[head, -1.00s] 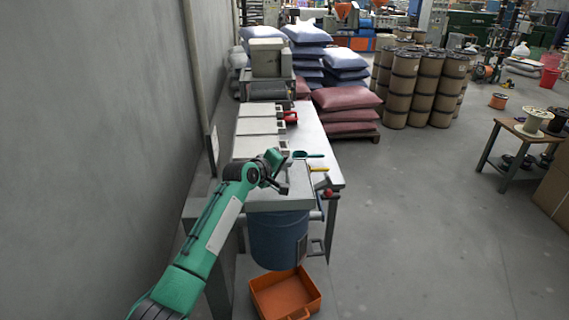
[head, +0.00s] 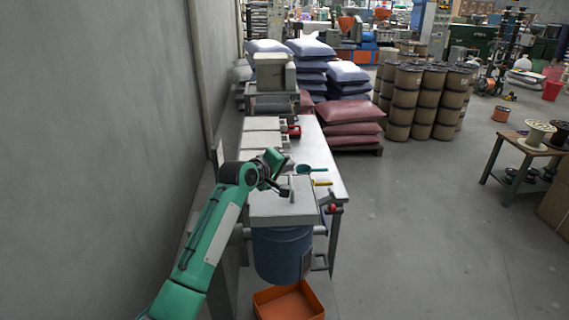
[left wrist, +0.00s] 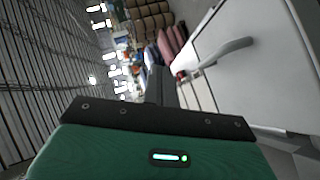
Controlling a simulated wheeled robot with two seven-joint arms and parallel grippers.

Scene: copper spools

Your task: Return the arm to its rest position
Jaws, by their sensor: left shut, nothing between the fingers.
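My green left arm comes in from the lower left of the head view. Its dark left gripper (head: 284,191) is shut and empty, just left of the handle on a grey-white lid (head: 285,213). I cannot tell the exact gap between them. The lid lies over a blue drum (head: 281,254). In the left wrist view the shut gripper (left wrist: 158,84) points toward the tilted room, with the pale lid (left wrist: 270,60) and its grey handle (left wrist: 228,50) at the right. My right gripper is not in view.
A grey wall (head: 90,120) runs along the left, close to my arm. The workbench (head: 318,150) holds a teal scoop (head: 311,169) and pale boxes. An orange bin (head: 289,303) sits below the drum. Open floor (head: 430,230) lies to the right.

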